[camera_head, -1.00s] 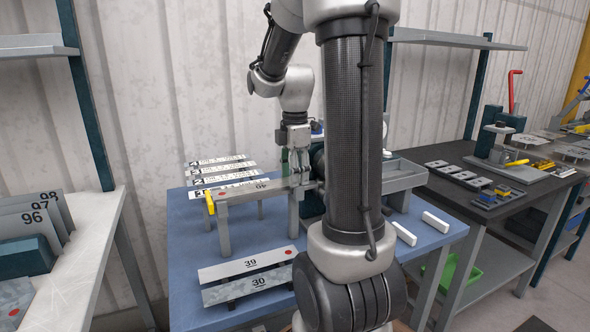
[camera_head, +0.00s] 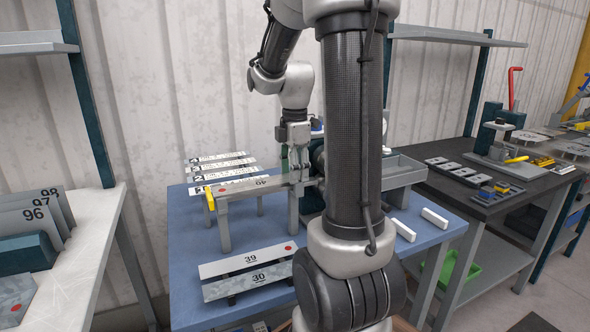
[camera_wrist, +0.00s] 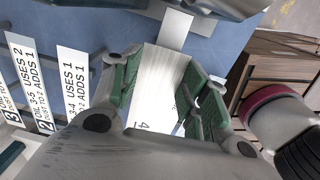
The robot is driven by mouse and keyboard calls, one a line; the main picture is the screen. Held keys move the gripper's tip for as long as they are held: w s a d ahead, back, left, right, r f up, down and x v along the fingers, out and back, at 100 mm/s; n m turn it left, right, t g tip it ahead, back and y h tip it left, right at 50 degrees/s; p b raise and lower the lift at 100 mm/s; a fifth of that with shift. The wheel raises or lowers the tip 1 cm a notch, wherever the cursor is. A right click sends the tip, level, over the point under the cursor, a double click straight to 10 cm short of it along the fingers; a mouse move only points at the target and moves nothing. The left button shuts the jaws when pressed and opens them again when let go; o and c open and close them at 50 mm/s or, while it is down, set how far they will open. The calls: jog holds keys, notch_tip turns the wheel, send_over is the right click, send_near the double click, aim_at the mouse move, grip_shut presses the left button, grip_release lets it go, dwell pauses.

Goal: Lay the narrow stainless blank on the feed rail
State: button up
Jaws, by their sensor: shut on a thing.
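My gripper (camera_head: 298,180) points down at the right part of the raised grey feed rail (camera_head: 224,236) on the blue table. My arm hides the right end of the rail in the head view.
Blanks 39 (camera_head: 225,267) and 30 (camera_head: 225,288) lie on a low stand in front. A yellow piece (camera_head: 210,198) is at the rail's left end. Printed label strips (camera_head: 222,170) lie behind. Two white blocks (camera_head: 434,218) and a grey tray (camera_head: 400,173) are to the right.

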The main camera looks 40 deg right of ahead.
jog(key=o, duration=0.8)
jog(key=shift+s+a+f, duration=0.15)
jog(key=shift+f, duration=0.25)
jog(key=shift+s+a+f, duration=0.1)
jog(key=shift+s+f, duration=0.05)
jog(key=shift+f, duration=0.25)
jog(key=o, duration=0.6)
jog(key=shift+w+d+f+g, duration=0.2)
jog(key=shift+w+g, duration=0.1)
jog(key=shift+r, duration=0.1)
notch_tip(320, 180, up, 12)
jog(key=shift+r, duration=0.1)
